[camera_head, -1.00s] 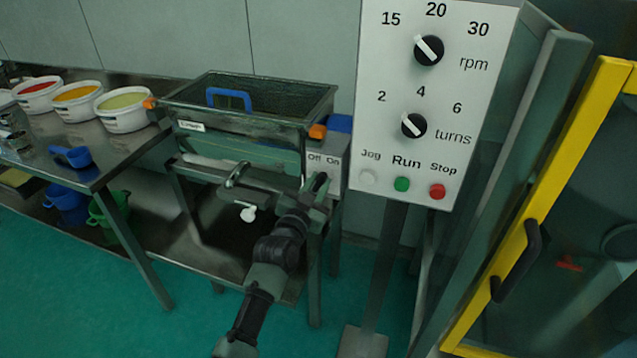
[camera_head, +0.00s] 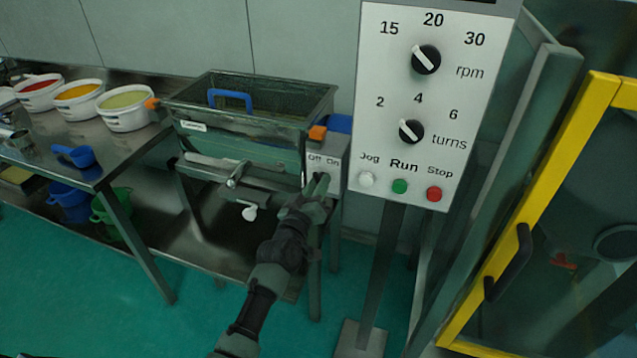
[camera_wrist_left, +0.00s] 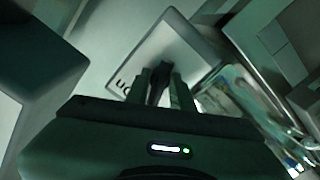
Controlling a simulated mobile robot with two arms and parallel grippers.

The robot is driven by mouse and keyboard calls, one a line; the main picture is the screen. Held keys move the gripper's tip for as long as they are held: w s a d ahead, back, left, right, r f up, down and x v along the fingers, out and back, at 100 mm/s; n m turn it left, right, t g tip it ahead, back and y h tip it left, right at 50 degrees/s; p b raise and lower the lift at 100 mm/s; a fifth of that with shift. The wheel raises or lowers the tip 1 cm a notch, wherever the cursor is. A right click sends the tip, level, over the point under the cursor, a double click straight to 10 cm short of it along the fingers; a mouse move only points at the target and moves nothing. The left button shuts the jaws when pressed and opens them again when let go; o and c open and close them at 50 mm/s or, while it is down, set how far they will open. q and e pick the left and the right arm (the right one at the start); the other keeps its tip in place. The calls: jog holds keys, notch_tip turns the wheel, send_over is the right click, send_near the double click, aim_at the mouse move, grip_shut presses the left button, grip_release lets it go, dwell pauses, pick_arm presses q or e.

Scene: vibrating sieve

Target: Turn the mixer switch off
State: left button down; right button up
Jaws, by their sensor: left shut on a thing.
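The mixer's switch box (camera_head: 341,160), grey with "Off" and "On" labels, sits at the right front of the machine. My left gripper (camera_head: 319,184) reaches up to its front, just below the labels. In the left wrist view the fingers (camera_wrist_left: 160,84) are shut on a dark switch knob (camera_wrist_left: 157,95), with the letters of one label beside it. The knob's exact angle is hard to tell, since the fingers cover most of it. The mixer (camera_head: 243,150) is a wide metal trough with a blue handle. My right gripper is not in view.
A control panel (camera_head: 385,75) with knobs and Jog, Run and Stop buttons stands right of the switch box. A yellow-framed door (camera_head: 550,190) is farther right. A metal table (camera_head: 105,165) with tubs and a blue scoop stands at the left.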

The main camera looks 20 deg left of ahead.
pick_arm(q)
jog(key=shift+f+n, duration=0.1)
jog(key=shift+n, duration=0.5)
jog(key=c, duration=1.2)
grip_release()
jog(key=shift+s, duration=0.1)
jog(key=s, duration=0.7)
jog(key=shift+s+a, duration=0.15)
jog(key=shift+s, duration=0.2)
